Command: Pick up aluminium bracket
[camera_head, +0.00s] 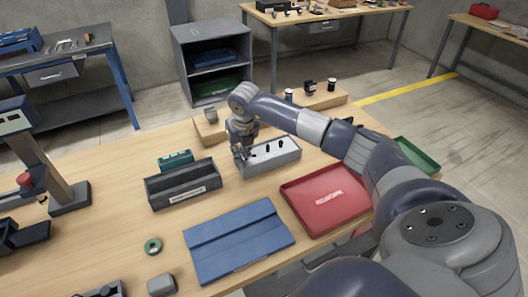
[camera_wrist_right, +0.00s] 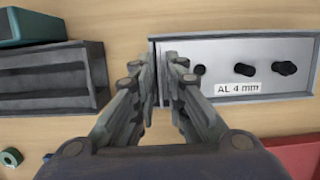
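My right gripper (camera_head: 243,157) points down at the left end of a grey tray (camera_head: 285,157) with several black round parts in it. In the right wrist view the fingers (camera_wrist_right: 159,85) stand close together, with a narrow gap over the left end of the tray (camera_wrist_right: 225,88), labelled "AL 4 mm". A thin light strip shows in the gap; I cannot tell whether it is a bracket or part of the tray, or whether it is gripped. A small grey bracket-like piece (camera_head: 210,115) sits on a wooden block behind. My left gripper is not in view.
A dark grey bin (camera_head: 183,187) and a teal box (camera_head: 175,160) stand left of the gripper. A red tray (camera_head: 325,200) and a blue folder-like panel (camera_head: 238,241) lie nearer. A green roll (camera_head: 153,246) lies at front left. Bare table shows between them.

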